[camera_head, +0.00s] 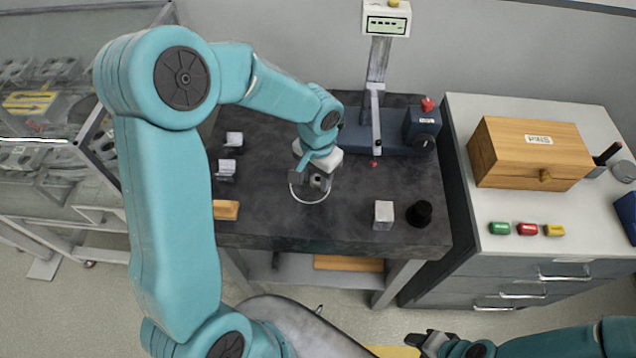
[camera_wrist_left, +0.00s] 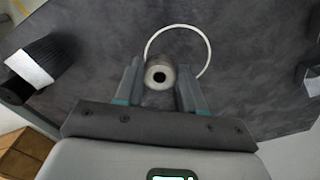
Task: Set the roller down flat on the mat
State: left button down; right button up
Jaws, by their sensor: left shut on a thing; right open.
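My left gripper (camera_head: 313,180) is shut on the roller (camera_wrist_left: 159,76), a small grey metal cylinder with a dark hole in its end. The roller sits between both fingertips in the left wrist view, its holed end facing that camera. In the head view the roller (camera_head: 317,182) is partly hidden by the fingers. It is over a white ring outline (camera_head: 309,202) on the dark grey bench top (camera_head: 270,222); I cannot tell whether it touches. No separate mat stands out from this dark surface. My right gripper (camera_head: 430,342) is open at the bottom edge, away from the bench.
A silver block (camera_head: 383,215) and a black knurled cylinder (camera_head: 420,213) stand right of the ring. Small metal blocks (camera_head: 226,169) and a wooden block (camera_head: 226,210) lie left. A blue-based press (camera_head: 385,140) stands behind. A wooden box (camera_head: 528,152) sits on the right cabinet.

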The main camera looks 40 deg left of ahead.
aim_at(318, 179)
pick_arm(q)
notch_tip(318, 179, down, 4)
jog(key=shift+a+f, duration=0.1)
jog(key=shift+f, duration=0.15)
jog(key=c, duration=0.7)
grip_release()
